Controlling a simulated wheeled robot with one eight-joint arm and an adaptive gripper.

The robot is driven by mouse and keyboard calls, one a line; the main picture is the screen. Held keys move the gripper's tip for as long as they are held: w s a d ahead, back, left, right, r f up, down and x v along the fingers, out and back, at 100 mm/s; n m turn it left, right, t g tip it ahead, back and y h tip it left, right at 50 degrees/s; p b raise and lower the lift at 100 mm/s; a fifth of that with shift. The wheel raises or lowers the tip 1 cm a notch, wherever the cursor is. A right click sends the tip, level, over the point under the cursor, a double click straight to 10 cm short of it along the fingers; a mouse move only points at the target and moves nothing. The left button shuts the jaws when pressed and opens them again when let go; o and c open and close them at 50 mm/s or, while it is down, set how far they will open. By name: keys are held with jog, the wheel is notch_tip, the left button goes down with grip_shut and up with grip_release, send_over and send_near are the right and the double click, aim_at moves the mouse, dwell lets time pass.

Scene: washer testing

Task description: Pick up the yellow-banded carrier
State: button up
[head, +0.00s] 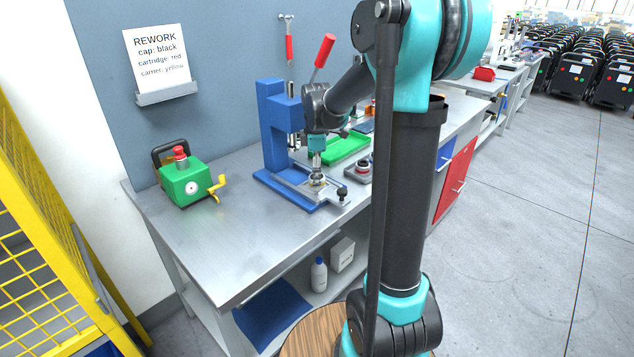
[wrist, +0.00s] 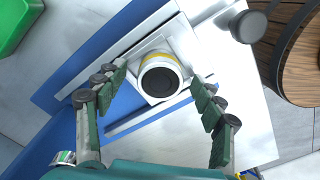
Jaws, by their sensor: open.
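The yellow-banded carrier (wrist: 160,76) is a short white cylinder with a yellow band around its side and a dark round top. It sits on a light square plate of the blue press (head: 275,130). It also shows small in the head view (head: 317,181), just under my gripper (head: 317,162). In the wrist view my gripper (wrist: 158,82) is open, with one green-padded finger on each side of the carrier. There is a visible gap on both sides. The fingers' exact height against the carrier is hard to tell.
The press has a red-handled lever (head: 324,50) and a dark knob (wrist: 250,26) beside the carrier. A green box with a yellow crank (head: 185,185) stands left on the metal bench (head: 215,240). A green tray (head: 350,149) and a small round part (head: 363,167) lie behind and right. The bench front is clear.

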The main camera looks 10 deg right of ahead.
jog(key=shift+c, duration=0.3)
jog(key=c, duration=1.4)
jog(key=shift+c, duration=0.2)
jog(key=shift+r, duration=0.1)
